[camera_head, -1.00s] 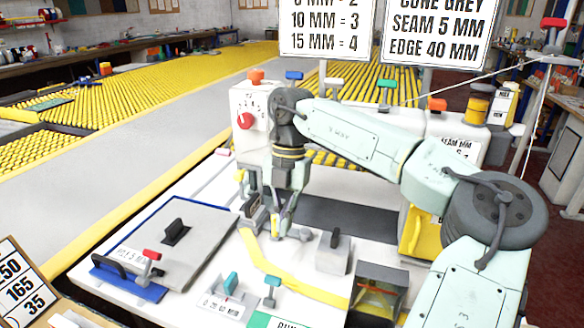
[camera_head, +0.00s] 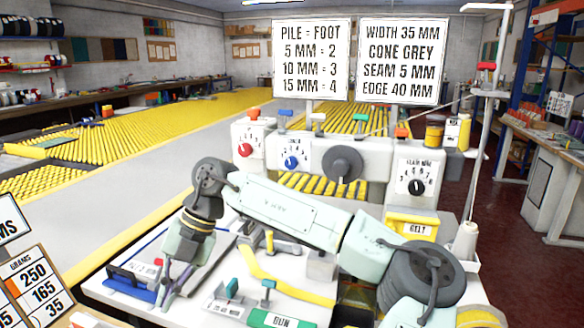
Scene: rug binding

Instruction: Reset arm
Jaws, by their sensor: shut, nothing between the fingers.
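My arm reaches from the lower right across the white worktable (camera_head: 120,292). My gripper (camera_head: 168,292) points down at the left, over or in front of the grey plate (camera_head: 135,270) with the blue edge. It is shut and empty. The gripper is small in view and partly merges with the red-handled blue piece (camera_head: 135,285) behind it, so I cannot tell its exact height or whether it touches anything.
The white binding machine (camera_head: 318,160) has a red knob (camera_head: 244,150), a blue knob (camera_head: 291,162) and a black dial (camera_head: 416,187). A yellow strip (camera_head: 300,292) crosses the worktable. Two signs (camera_head: 311,60) (camera_head: 403,62) stand behind. A weight card (camera_head: 35,282) is at lower left.

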